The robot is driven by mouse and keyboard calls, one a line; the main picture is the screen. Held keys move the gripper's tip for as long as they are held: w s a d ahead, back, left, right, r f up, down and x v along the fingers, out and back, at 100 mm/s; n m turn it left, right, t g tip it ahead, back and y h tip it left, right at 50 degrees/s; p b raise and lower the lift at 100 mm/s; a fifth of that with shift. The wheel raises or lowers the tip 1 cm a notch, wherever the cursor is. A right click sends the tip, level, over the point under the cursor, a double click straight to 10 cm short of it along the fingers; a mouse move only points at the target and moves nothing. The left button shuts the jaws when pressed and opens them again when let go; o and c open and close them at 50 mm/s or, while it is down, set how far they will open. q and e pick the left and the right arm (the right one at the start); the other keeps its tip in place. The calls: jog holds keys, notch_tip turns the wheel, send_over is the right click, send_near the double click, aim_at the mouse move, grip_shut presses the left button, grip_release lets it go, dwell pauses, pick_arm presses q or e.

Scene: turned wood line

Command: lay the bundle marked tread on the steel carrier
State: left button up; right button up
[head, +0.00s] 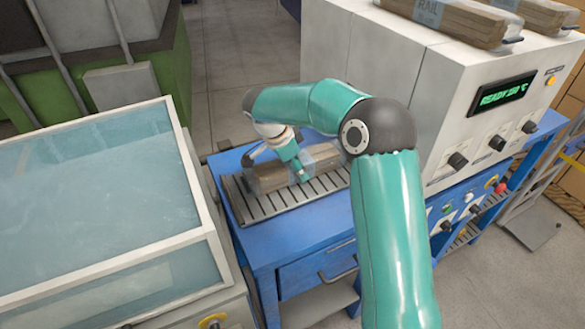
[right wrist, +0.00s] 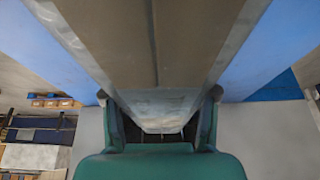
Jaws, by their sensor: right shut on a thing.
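A brown wood bundle (head: 268,179) with a pale wrap lies along the slatted steel carrier (head: 265,207) on the blue table. I cannot read its marking. I cannot tell whether it rests on the slats or hangs just above them. My right gripper (head: 277,158) reaches it from above and behind, partly hidden by its own arm. In the right wrist view the bundle (right wrist: 150,45) runs between the two dark fingers of my right gripper (right wrist: 160,115), which is shut on it. My left gripper is not in view.
A white machine (head: 412,95) with a green display stands right of the carrier. A bundle marked RAIL (head: 450,20) and another bundle lie on top of it. A glass-lidded case (head: 95,255) stands at the left. Grey floor (head: 235,70) shows behind the table.

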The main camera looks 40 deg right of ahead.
jog(key=o, duration=1.5)
jog(key=v, duration=1.2)
jog(key=shift+s, duration=0.1)
